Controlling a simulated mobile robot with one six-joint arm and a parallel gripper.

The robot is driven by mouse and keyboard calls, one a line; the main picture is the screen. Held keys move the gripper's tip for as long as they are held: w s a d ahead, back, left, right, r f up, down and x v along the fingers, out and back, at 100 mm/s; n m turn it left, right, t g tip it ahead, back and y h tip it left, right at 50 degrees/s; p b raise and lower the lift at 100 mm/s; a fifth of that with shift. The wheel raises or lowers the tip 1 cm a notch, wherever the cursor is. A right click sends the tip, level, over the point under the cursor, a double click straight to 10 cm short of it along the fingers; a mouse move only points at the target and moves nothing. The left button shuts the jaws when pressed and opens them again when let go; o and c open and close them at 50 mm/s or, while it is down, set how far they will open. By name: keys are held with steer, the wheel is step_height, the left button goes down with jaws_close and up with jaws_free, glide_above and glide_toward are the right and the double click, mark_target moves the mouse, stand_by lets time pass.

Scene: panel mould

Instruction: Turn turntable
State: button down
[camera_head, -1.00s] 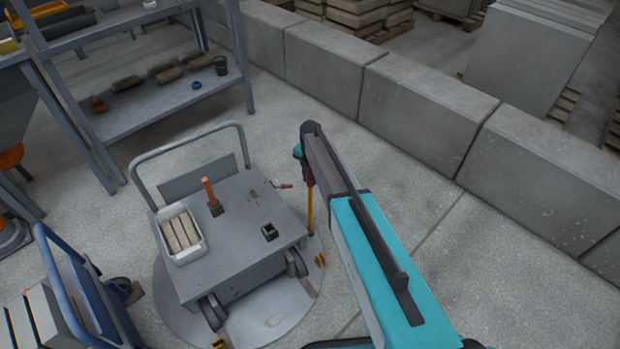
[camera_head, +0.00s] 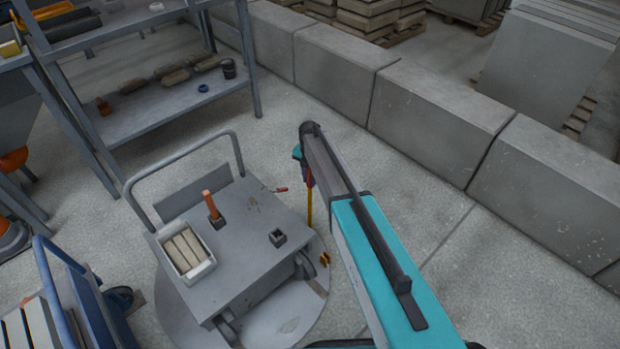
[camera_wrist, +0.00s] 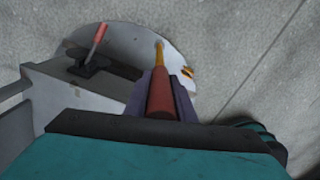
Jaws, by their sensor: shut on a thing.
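The turntable (camera_head: 262,332) is a round grey disc in the floor, with a cart standing on it. An upright yellow post (camera_head: 310,208) with a red handle stands at the disc's right rim. My gripper (camera_head: 307,178) is at the top of this post, partly hidden by my arm. In the wrist view, the purple jaws (camera_wrist: 160,92) are shut around the red handle (camera_wrist: 160,100), and the yellow post (camera_wrist: 159,56) runs down from it to the disc (camera_wrist: 132,40).
The grey cart (camera_head: 240,240) carries a tray (camera_head: 207,268) of blocks, an orange-handled tool (camera_head: 211,205) and a small square socket (camera_head: 277,238). A blue cart (camera_head: 95,310) stands at lower left, a shelf (camera_head: 150,120) behind. Concrete blocks (camera_head: 430,110) line the right; floor before them is clear.

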steer(key=c, duration=1.5)
jaws_free()
steer(key=shift+w+a+r, duration=0.1)
steer(key=shift+w+a, duration=0.15)
steer(key=shift+w, duration=0.15)
steer(key=shift+c, duration=0.2)
steer(key=shift+s, duration=0.1)
steer(key=shift+s, duration=0.1)
step_height(320, 180, up, 14)
steer(key=shift+f, duration=0.15)
